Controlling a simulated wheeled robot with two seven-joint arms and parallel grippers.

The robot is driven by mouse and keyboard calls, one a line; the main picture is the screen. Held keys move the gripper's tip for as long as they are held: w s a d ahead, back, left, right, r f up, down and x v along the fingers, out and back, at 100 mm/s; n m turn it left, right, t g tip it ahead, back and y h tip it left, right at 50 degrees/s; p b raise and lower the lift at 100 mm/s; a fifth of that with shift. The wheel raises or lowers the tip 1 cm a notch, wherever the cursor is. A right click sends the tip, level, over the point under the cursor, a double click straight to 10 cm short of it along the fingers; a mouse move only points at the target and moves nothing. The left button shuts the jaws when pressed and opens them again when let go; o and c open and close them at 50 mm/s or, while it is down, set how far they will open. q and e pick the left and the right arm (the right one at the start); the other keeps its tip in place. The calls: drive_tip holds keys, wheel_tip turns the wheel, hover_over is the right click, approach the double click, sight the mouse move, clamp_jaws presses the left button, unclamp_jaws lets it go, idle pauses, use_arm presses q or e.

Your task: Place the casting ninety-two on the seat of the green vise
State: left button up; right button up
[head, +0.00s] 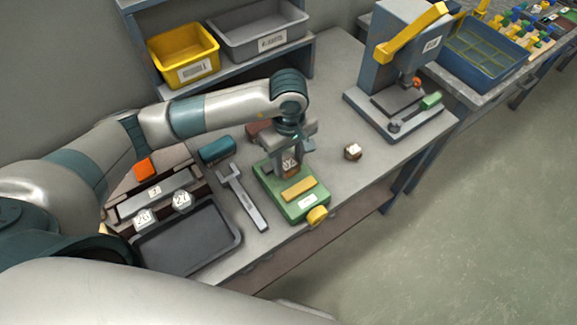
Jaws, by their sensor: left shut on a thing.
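The green vise (312,206) stands on the workbench near its front edge, with a yellow block on top and a yellow knob at its front. My left gripper (290,160) points down over the back part of the vise. It is shut on a small brown casting (290,171) with a white label, which I take to be casting ninety-two; the number is too small to read surely. The casting is at or just above the vise's seat; I cannot tell whether it touches. The gripper hides part of the seat. My right gripper is not in view.
A wrench (243,199) and dark tray (187,238) lie left of the vise, with labelled castings (181,201) behind the tray. Another brown casting (353,153) sits to the right on clear bench. A drill press (400,100) stands at the right; shelf bins (184,55) are behind.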

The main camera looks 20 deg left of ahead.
sight(288, 165)
use_arm(q)
wheel_tip(288, 165, down, 3)
drive_tip(key=shift+r+p, duration=0.15)
drive_tip(key=shift+p, duration=0.6)
drive_tip(key=shift+f, duration=0.2)
drive_tip(key=shift+f, duration=0.1)
drive_tip(key=shift+f+b, duration=0.15)
drive_tip(key=shift+b, duration=0.2)
drive_tip(key=o, duration=1.2)
drive_tip(key=shift+r, duration=0.2)
